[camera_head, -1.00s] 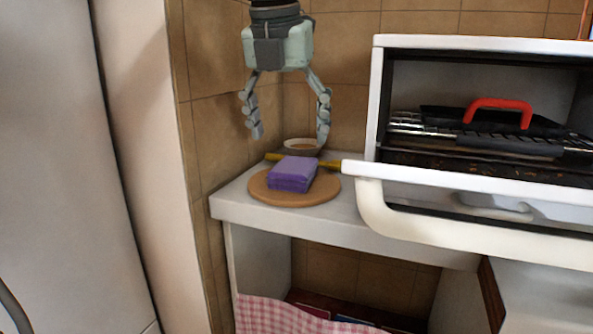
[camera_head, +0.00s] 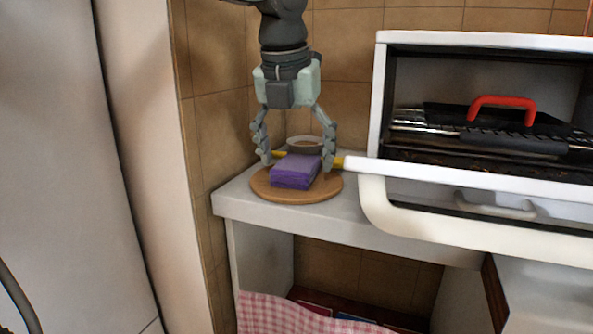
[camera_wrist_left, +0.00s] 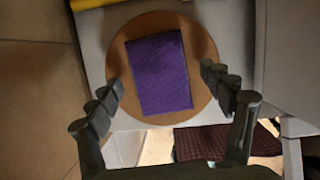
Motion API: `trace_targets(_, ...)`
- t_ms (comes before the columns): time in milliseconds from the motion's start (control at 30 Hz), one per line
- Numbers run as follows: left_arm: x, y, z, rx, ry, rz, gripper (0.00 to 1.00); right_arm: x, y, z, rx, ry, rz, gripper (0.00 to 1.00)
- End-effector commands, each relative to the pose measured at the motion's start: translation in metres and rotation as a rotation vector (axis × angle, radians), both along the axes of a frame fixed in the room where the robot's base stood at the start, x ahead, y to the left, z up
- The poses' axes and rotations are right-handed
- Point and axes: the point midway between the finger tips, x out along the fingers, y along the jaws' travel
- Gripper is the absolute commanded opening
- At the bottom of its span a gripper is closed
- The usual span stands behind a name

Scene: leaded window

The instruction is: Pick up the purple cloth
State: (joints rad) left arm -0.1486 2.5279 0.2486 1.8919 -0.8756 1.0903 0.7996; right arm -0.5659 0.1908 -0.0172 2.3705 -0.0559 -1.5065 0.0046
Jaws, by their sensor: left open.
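The folded purple cloth (camera_head: 296,171) lies on a round wooden board (camera_head: 262,190) on the white counter. In the left wrist view the cloth (camera_wrist_left: 160,72) shows as a dark purple rectangle on the board (camera_wrist_left: 203,45). My left gripper (camera_head: 296,166) points down over the board with its fingers spread, one on each side of the cloth. In the left wrist view the fingers of my left gripper (camera_wrist_left: 163,90) are wide apart with nothing between them gripped. I cannot tell whether the fingertips touch the board. My right gripper is not in view.
A bowl (camera_head: 304,145) and a yellow-handled object (camera_head: 338,162) sit behind the cloth. A white oven (camera_head: 378,90) with its door (camera_head: 450,180) lowered stands close on the right. A tiled wall (camera_head: 222,110) is at the left and back.

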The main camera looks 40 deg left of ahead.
Motion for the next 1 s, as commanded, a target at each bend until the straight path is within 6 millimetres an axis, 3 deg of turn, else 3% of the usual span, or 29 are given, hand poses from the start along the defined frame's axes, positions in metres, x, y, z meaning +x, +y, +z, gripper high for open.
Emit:
trace_targets(700,0.0,-0.0001,-0.0035,0.0,0.0,0.0,0.8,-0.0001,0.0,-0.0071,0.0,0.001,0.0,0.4)
trace_targets(1000,0.0,-0.0001,-0.0036,0.0,0.0,0.0,0.43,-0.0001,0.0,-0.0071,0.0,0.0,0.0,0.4)
